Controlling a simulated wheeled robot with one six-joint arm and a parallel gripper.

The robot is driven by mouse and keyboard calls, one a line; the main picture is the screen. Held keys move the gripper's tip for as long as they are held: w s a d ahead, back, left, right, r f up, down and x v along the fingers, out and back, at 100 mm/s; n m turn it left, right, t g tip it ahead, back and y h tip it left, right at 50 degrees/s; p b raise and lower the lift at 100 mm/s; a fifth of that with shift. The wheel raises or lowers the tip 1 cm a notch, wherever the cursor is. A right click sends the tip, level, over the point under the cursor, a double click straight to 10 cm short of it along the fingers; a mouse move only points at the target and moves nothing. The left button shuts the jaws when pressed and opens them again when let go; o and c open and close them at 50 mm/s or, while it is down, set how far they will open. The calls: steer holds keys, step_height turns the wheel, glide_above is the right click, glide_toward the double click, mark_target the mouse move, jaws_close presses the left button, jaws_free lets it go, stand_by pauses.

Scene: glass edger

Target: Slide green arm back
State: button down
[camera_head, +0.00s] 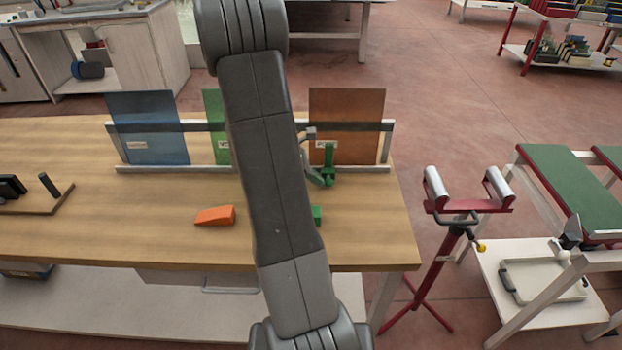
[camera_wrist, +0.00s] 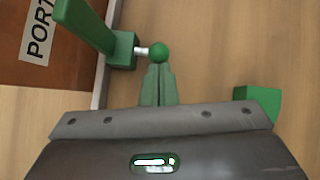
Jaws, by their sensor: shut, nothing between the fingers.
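The green arm stands at the rack's front rail, before the brown panel, in the head view (camera_head: 329,158). In the wrist view the green arm (camera_wrist: 84,22) rises from a green block, with a short silver rod leading right to a round green knob (camera_wrist: 159,52). My gripper (camera_wrist: 157,70) is shut and empty, its fingertips just below the knob in the picture. I cannot tell whether they touch it. In the head view my arm link hides most of my gripper.
The rack (camera_head: 170,169) holds a blue panel (camera_head: 150,125), a green panel (camera_head: 215,115) and a brown panel (camera_head: 348,120). An orange wedge (camera_head: 215,215) and a small green block (camera_head: 317,215) lie on the wooden bench (camera_head: 120,230). A red roller stand (camera_head: 468,207) is right.

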steer(key=d+b, duration=0.2)
steer(key=d, duration=1.4)
steer(key=shift+d+b, duration=0.2)
steer(key=shift+b, duration=0.15)
steer(key=shift+s, duration=0.1)
